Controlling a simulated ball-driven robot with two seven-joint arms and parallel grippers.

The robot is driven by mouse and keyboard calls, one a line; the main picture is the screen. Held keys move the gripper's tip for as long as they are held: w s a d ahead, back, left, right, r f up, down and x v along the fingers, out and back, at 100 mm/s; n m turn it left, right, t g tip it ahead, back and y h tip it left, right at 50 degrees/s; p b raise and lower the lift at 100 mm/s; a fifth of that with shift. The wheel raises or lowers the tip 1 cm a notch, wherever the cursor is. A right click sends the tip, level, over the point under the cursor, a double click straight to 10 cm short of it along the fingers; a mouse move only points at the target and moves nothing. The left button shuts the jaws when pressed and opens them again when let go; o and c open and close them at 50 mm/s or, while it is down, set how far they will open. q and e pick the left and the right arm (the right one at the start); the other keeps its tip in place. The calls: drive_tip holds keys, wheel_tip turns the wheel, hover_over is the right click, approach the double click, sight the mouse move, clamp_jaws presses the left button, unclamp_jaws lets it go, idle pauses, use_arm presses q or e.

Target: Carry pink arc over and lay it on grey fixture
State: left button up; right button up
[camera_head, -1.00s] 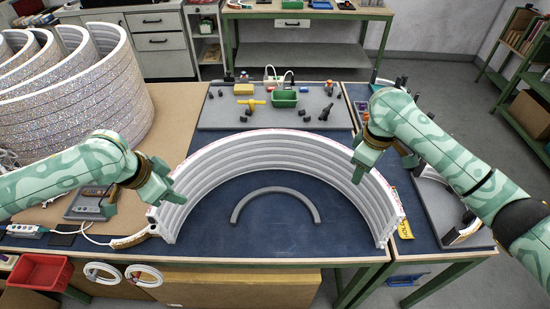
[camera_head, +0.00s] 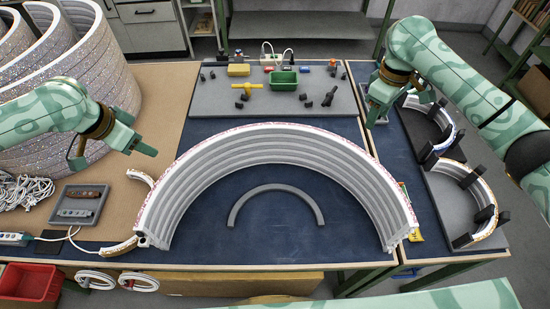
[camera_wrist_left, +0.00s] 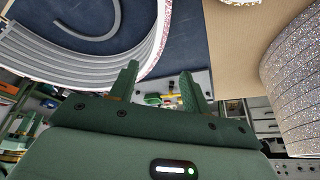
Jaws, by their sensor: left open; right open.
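A large half-ring of stacked pale layers (camera_head: 285,140) stands on the dark blue mat. Its top edge has pink-red glitter, and it also shows in the left wrist view (camera_wrist_left: 110,75). Grey plates with black posts at the right look like the grey fixture (camera_head: 448,205); curved pieces stand between the posts, but I cannot tell which is pink. My left gripper (camera_head: 112,157) is open and empty, left of the half-ring's left end and apart from it; its fingers show in the left wrist view (camera_wrist_left: 158,72). My right gripper (camera_head: 400,105) is open near the far fixture plate, partly hidden by its arm.
A thin grey arc (camera_head: 276,189) lies inside the half-ring. A grey board (camera_head: 215,100) with a green bin (camera_head: 283,80) and small parts is behind it. Tall glitter rings (camera_head: 65,50) stand at the left. A grey tray (camera_head: 80,205) and cables lie on the brown board.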

sight(179, 162)
use_arm(q)
drive_tip(key=x, duration=1.6)
drive_tip(key=shift+f, duration=0.3)
use_arm(e)
wheel_tip(179, 162, down, 16)
drive_tip(key=shift+w+f, duration=0.1)
drive_tip(key=shift+f, duration=0.15)
use_arm(q)
clamp_jaws()
use_arm(e)
clamp_jaws()
use_arm(q)
drive_tip(key=shift+r, duration=0.1)
